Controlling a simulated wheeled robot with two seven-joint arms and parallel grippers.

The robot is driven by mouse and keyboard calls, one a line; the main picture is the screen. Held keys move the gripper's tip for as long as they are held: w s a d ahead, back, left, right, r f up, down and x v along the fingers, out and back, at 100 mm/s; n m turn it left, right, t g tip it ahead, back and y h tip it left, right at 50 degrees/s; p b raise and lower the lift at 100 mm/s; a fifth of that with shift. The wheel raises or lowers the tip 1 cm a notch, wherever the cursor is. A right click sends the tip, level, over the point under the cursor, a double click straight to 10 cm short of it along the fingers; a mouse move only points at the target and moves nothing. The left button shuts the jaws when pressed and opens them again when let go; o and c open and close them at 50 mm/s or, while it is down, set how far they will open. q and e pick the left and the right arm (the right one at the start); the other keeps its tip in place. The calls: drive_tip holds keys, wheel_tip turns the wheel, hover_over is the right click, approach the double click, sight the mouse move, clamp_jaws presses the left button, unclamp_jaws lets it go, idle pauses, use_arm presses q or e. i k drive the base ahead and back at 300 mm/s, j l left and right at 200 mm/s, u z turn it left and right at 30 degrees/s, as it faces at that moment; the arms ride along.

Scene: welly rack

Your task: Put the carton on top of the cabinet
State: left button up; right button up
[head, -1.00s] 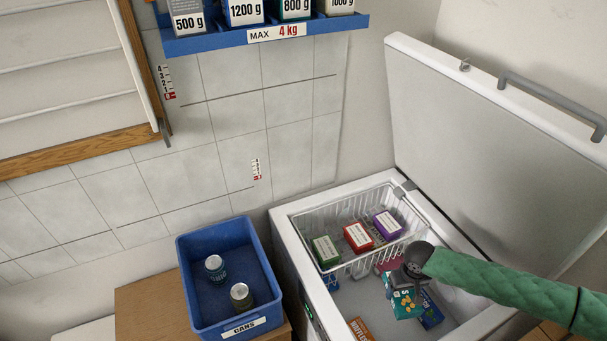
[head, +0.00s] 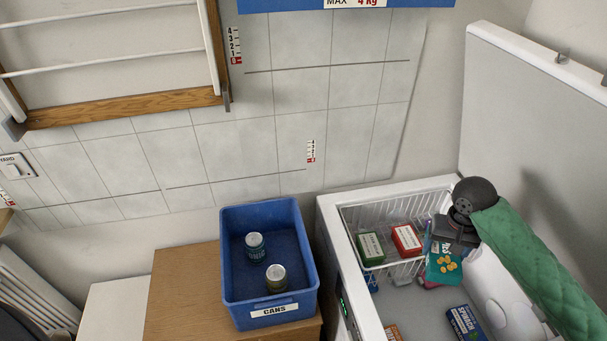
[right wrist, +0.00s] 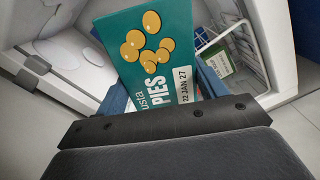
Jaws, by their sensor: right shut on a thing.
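My right gripper (head: 456,238) is shut on a teal carton (head: 444,264) with yellow round pictures on it. The carton hangs below the jaws, over the open chest freezer beside the wire basket. In the right wrist view the carton (right wrist: 152,50) sticks out beyond the dark gripper edge and shows the word PIES and a date. The wooden cabinet (head: 183,287) stands left of the freezer. A blue crate labelled CANS covers the right part of its top; the left part is bare. My left gripper is not in view.
The blue crate (head: 230,296) holds two cans. The freezer's near left rim (head: 345,262) and wire basket (head: 350,215) with cartons lie between gripper and cabinet. The raised lid (head: 535,130) stands right. A blue spinach carton (head: 464,322) lies in the freezer.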

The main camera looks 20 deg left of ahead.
sight(191, 302)
drive_tip(key=k+j+u, duration=0.1)
drive_tip(key=u, duration=1.15)
drive_tip(key=j+u, duration=0.1)
drive_tip(key=j, duration=0.4)
drive_tip(key=k+j+u, duration=0.1)
drive_tip(key=j, duration=0.45)
